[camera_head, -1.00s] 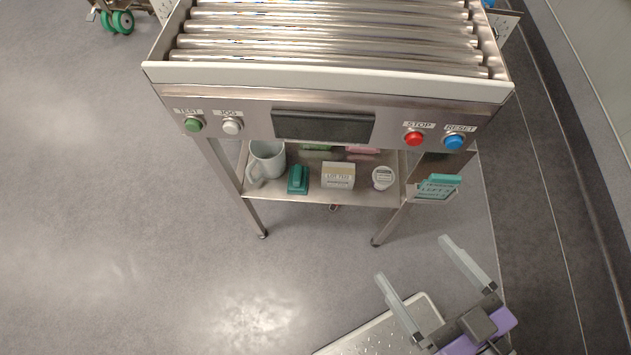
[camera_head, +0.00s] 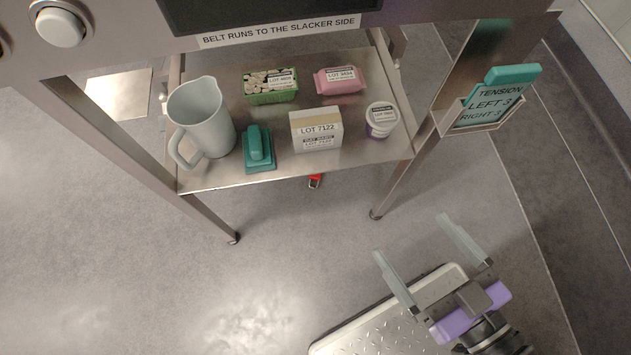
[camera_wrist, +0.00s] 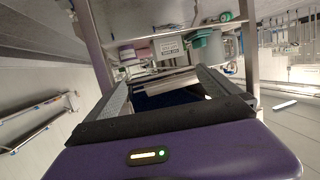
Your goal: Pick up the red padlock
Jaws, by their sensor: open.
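A small red thing with a grey metal part, seemingly the red padlock (camera_head: 315,181), shows just below the front edge of the shelf in the head view. Its upper part is hidden by the shelf, and I cannot tell whether it hangs there or lies on the floor. I cannot make it out in the wrist view. My gripper (camera_head: 412,236) is open and empty, to the right of the padlock and in front of the stand. Its two fingers also show in the wrist view (camera_wrist: 163,85).
The steel shelf (camera_head: 222,179) holds a grey jug (camera_head: 207,118), a teal object (camera_head: 258,150), a LOT 7122 box (camera_head: 316,131), a white tub (camera_head: 381,119), a green pack (camera_head: 270,87) and a pink pack (camera_head: 340,80). Stand legs flank it. A tension sign (camera_head: 491,105) sticks out right.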

